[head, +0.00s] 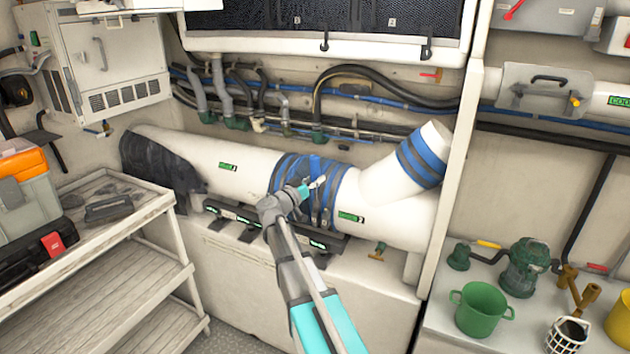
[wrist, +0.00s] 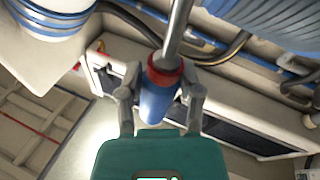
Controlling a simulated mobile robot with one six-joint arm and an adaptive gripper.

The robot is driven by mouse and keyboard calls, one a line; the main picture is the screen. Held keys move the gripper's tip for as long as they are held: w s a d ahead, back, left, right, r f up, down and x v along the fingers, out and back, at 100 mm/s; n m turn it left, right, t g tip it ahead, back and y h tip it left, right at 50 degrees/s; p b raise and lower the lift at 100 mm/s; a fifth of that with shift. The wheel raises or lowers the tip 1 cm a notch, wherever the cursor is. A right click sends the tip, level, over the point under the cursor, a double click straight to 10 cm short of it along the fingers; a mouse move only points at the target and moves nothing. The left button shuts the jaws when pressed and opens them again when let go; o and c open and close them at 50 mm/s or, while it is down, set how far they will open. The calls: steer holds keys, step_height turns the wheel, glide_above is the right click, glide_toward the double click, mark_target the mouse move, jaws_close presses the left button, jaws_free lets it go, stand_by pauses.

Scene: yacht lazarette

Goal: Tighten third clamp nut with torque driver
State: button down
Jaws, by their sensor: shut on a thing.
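A large white pipe (head: 205,160) runs along the wall, with several blue bands (head: 283,172) wrapped around its middle. My gripper (head: 304,189) is in front of these bands. In the wrist view my gripper (wrist: 162,95) is shut on the torque driver (wrist: 157,106), which has a blue handle, a red collar and a metal shaft. The shaft points up and away, out of the top of the wrist view. Its tip is out of the wrist view, and I cannot tell whether it touches a nut. The clamp nuts are too small or hidden to make out.
A side branch (head: 385,180) with blue bands rises right of my gripper. Black and blue hoses (head: 385,90) run behind the pipe. A shelf cart (head: 140,215) stands left. A counter at right holds a green pot (head: 482,310) and a white basket (head: 567,335).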

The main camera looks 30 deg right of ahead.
steer(key=m+g, duration=0.1)
steer(key=g, duration=0.2)
steer(key=shift+w+m+h, duration=0.1)
steer(key=shift+m+h, duration=0.2)
steer(key=shift+m, duration=0.1)
steer(key=shift+g, duration=0.4)
steer(key=shift+m+g, duration=0.3)
steer(key=shift+m, duration=0.1)
steer(key=m+g, duration=0.2)
steer(key=g, duration=0.2)
steer(key=shift+h, duration=0.3)
steer(key=shift+m+g, duration=0.8)
steer(key=shift+g, duration=0.3)
